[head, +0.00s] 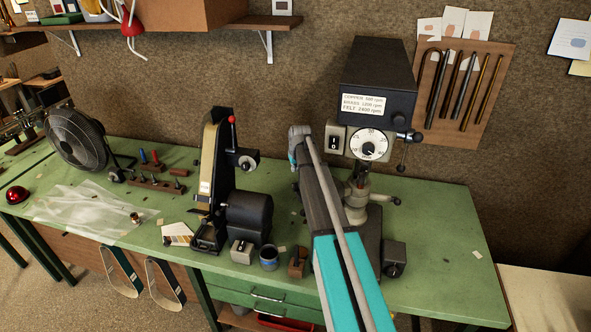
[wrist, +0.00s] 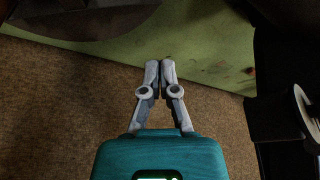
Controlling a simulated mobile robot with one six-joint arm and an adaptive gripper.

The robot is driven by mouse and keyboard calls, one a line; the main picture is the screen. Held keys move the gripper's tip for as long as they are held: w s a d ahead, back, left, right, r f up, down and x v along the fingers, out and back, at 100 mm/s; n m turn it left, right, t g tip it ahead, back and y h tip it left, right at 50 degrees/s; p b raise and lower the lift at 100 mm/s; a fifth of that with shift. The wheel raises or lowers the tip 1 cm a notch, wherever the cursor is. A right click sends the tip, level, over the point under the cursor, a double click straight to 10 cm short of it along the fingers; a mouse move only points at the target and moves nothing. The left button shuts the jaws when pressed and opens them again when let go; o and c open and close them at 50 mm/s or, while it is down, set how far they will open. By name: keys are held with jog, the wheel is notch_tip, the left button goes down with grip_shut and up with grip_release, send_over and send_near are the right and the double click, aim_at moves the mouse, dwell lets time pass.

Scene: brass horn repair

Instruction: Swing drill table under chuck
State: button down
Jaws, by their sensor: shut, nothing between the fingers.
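The drill press (head: 378,80) stands at the right of the green bench, with a black head, a white dial and a lever at its right. Its chuck (head: 361,172) points down above pale grey metal parts around the column. My arm crosses in front, so I cannot tell clearly where the drill table sits or how it is turned. My gripper (wrist: 159,66) is shut and empty in the wrist view, its fingertips over the bench edge. A dark rounded shape at the wrist view's upper left cannot be identified surely.
A belt sander (head: 216,180) stands left of the drill. A small blue-grey cup (head: 269,257) and a switch box (head: 242,252) are at the front edge. A fan (head: 78,138) is far left. A tool board (head: 462,95) hangs behind.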

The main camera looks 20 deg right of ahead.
jog(key=shift+s+f+b, duration=1)
jog(key=shift+s+f, duration=0.3)
jog(key=shift+s, duration=0.2)
jog(key=shift+s+a, duration=0.1)
